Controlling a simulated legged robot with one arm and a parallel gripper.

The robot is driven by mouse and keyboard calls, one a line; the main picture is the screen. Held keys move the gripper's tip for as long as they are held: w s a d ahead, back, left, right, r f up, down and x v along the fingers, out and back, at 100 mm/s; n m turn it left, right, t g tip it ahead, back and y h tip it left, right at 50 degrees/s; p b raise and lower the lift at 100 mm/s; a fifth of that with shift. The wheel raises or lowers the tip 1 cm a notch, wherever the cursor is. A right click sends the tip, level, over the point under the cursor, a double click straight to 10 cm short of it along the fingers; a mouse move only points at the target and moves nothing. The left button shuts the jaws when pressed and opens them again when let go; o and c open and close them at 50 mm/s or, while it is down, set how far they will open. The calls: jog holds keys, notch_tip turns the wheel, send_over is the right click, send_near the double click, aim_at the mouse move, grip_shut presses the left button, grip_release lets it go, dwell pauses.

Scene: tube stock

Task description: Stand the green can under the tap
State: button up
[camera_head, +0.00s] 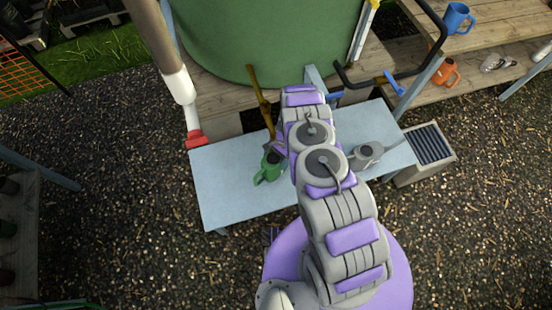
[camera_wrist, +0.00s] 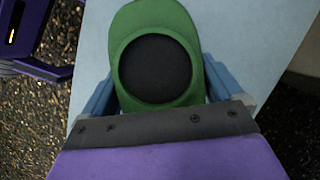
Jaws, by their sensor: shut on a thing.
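The green can (camera_head: 268,168) shows at the left of my arm, over the pale blue bench (camera_head: 235,195). In the wrist view the green can (camera_wrist: 125,45) shows from above, its round dark opening facing up. My gripper (camera_wrist: 157,88) is shut on it, with a blue finger at each side. In the head view my arm hides most of the gripper. I cannot tell whether the can touches the bench. A brass-coloured piece that looks like the tap (camera_head: 264,105) stands in front of the green tank (camera_head: 265,45), behind the can.
A grey can (camera_head: 367,155) stands on the bench at the right. A white pipe with a red end (camera_head: 196,138) comes down at the bench's back left corner. A grated box (camera_head: 432,145) is at the right. Blue (camera_head: 457,17) and orange (camera_head: 446,73) cans are on wooden steps. The bench's left part is clear.

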jog(key=shift+d+f, duration=0.1)
jog(key=shift+f, duration=0.3)
dwell(0.7)
jog(key=o, duration=1.2)
jog(key=shift+f, duration=0.1)
jog(key=shift+o, duration=0.2)
